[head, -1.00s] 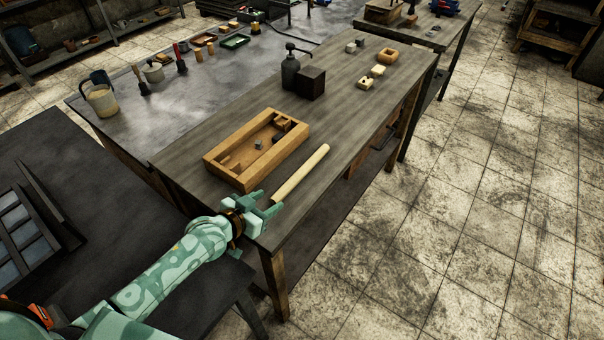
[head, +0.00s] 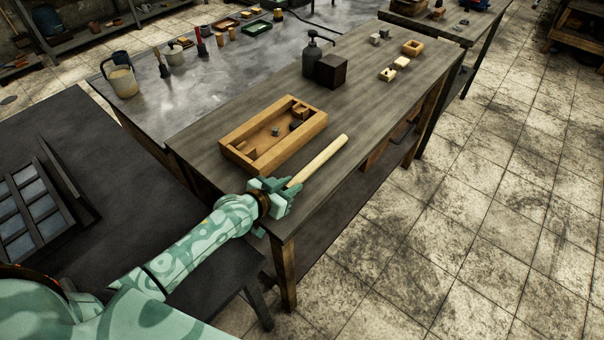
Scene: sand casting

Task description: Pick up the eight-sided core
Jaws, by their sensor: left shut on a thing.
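A long, straight pale rod (head: 322,159) lies along the front part of the wooden table, beside the wooden box. It is the long piece at my gripper; its sides are too small to count, so I cannot tell that it is the eight-sided core. My left gripper (head: 281,193) is shut on the near end of this rod, just over the table's near corner. The gripped end is hidden between the fingers. The far end still appears to be at the tabletop. My right gripper is not in view.
An open wooden box (head: 262,160) with small pieces inside sits just left of the rod. Small pale blocks (head: 387,74) lie at the right. Tabletop right of the rod is clear.

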